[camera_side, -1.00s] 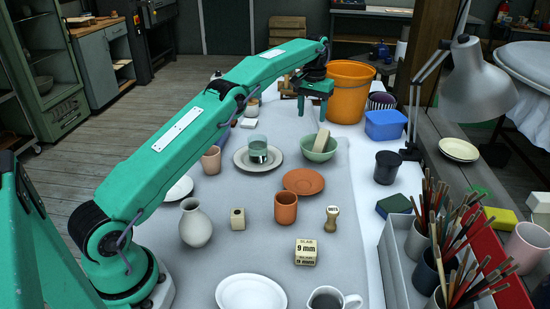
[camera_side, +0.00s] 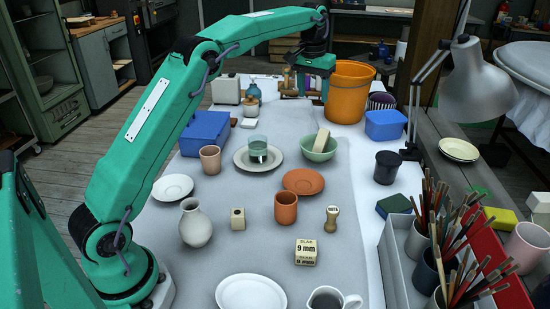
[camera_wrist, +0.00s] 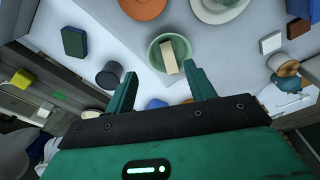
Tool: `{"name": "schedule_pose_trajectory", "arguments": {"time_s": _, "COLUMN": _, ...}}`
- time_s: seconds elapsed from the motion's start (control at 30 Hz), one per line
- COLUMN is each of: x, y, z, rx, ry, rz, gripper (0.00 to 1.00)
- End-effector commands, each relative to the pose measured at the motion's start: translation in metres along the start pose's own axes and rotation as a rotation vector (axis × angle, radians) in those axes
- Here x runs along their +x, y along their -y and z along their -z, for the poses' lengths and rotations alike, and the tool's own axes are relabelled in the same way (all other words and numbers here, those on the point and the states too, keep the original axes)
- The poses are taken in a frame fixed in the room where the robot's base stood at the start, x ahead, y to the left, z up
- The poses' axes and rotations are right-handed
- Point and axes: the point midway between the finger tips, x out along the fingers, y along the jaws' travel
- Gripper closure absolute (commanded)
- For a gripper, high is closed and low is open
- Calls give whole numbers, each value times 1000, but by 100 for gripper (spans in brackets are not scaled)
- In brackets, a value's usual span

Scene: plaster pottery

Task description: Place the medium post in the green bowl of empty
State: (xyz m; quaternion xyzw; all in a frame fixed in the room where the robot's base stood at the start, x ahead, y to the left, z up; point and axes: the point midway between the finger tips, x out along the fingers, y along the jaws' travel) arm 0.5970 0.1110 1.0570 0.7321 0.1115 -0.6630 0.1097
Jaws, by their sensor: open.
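The green bowl (camera_side: 313,154) stands on the grey cloth right of the middle in the side view, and also shows in the wrist view (camera_wrist: 184,46). A pale, squared post (camera_side: 321,140) leans inside it with its upper end above the rim; it also shows in the wrist view (camera_wrist: 168,57). I cannot tell from its size alone that this is the medium post. My gripper (camera_side: 313,84) is open, empty and raised behind the bowl. In the wrist view its two fingers (camera_wrist: 162,80) are spread apart, with the bowl and post beyond them.
An orange bucket (camera_side: 349,92) stands close to the right of my gripper. A saucer with a glass (camera_side: 257,150), a terracotta saucer (camera_side: 303,181) and a terracotta cup (camera_side: 286,208) are near the bowl. A lamp (camera_side: 476,85) stands at right.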

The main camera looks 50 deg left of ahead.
Motion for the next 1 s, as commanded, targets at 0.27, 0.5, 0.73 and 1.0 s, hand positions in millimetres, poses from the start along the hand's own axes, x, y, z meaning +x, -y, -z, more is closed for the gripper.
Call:
{"name": "schedule_pose_trajectory", "arguments": {"time_s": 0.27, "x": -50, "y": -11, "z": -48, "rx": 52, "ry": -65, "rz": -12, "gripper": 46}}
{"name": "schedule_pose_trajectory", "arguments": {"time_s": 0.5, "x": -79, "y": -16, "z": -97, "rx": 94, "ry": -119, "rz": -22, "gripper": 46}}
{"name": "schedule_pose_trajectory", "arguments": {"time_s": 0.73, "x": -96, "y": -16, "z": -151, "rx": 134, "ry": -170, "rz": -32, "gripper": 46}}
{"name": "schedule_pose_trajectory", "arguments": {"time_s": 1.0, "x": -100, "y": -13, "z": -217, "rx": 182, "ry": -230, "rz": -44, "gripper": 46}}
